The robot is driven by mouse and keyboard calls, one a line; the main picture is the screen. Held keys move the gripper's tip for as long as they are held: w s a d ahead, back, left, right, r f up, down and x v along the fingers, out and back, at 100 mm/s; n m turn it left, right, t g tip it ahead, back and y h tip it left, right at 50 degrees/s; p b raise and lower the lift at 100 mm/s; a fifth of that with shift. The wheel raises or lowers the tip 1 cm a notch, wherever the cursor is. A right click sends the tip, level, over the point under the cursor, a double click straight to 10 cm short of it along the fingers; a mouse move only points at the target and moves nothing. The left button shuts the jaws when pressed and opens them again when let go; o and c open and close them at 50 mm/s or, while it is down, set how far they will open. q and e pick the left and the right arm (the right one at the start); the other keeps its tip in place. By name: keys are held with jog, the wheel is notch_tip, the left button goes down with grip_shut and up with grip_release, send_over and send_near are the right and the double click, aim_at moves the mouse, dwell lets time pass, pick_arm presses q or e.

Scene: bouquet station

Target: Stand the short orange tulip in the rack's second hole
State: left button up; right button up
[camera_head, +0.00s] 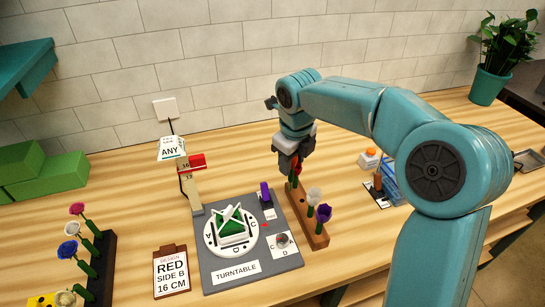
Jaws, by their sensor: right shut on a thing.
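My right gripper (290,163) comes in from the right and points down over the back end of the wooden rack (310,232). It is shut on a flower at the rack's back end. A red flower head (297,167) shows right at its fingertips, with a green stem below. No clearly orange tulip head can be made out. A white flower (314,195) and a purple flower (323,213) stand in the front part of the rack. The fingers hide the back holes, so I cannot tell which hole the held stem is over or in. My left gripper is out of view.
A turntable (252,264) with a green-and-white piece stands left of the rack. A black rack (102,268) with several flowers is at the lower left. A design card (171,270) lies between. A blue item (394,188) is to the right.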

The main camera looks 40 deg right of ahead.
jog(key=shift+m, duration=0.5)
jog(key=d+f, duration=0.1)
jog(key=f, duration=0.1)
jog(key=s+d+f+b, duration=0.1)
jog(key=d, duration=0.1)
jog(key=shift+s+d+f, duration=0.1)
jog(key=shift+s+f, duration=0.05)
jog(key=shift+f, duration=0.25)
jog(key=shift+p, duration=0.35)
jog(key=shift+s+f+b, duration=0.1)
jog(key=shift+f+b, duration=0.4)
jog(key=shift+b, duration=0.6)
dwell(1.4)
jog(key=shift+f+b, duration=1.35)
jog(key=shift+b, duration=0.35)
dwell(2.2)
